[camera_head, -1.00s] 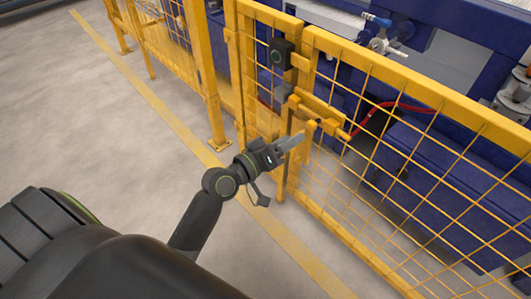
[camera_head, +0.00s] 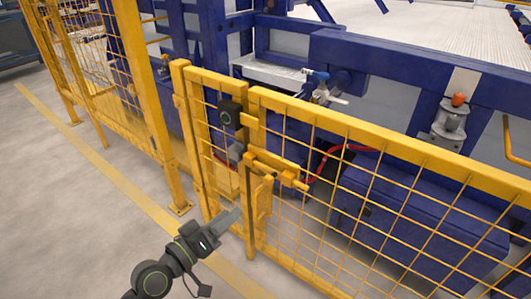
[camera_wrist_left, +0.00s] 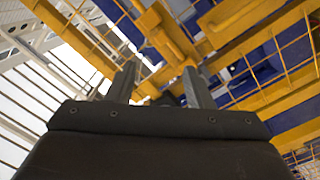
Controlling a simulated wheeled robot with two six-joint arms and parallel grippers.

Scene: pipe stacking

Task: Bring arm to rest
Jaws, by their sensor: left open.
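My left gripper (camera_head: 221,226) is in the lower left-middle of the head view, at the end of my dark arm. It is near the yellow gate (camera_head: 249,215), in front of its latch (camera_head: 275,168). In the head view its fingers overlap, so the gap between them does not show there. In the left wrist view my left gripper (camera_wrist_left: 162,84) shows two grey fingers apart with nothing held between them. Yellow gate bars (camera_wrist_left: 165,32) lie beyond the fingertips. Whether the fingers touch the gate cannot be told. My right gripper is not in view.
A yellow mesh fence (camera_head: 400,200) runs across the scene from the upper left to the lower right. Behind it stands a blue machine frame (camera_head: 400,75). A dark box (camera_head: 230,115) sits on the gate post. Grey floor (camera_head: 70,210) on the near side is clear.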

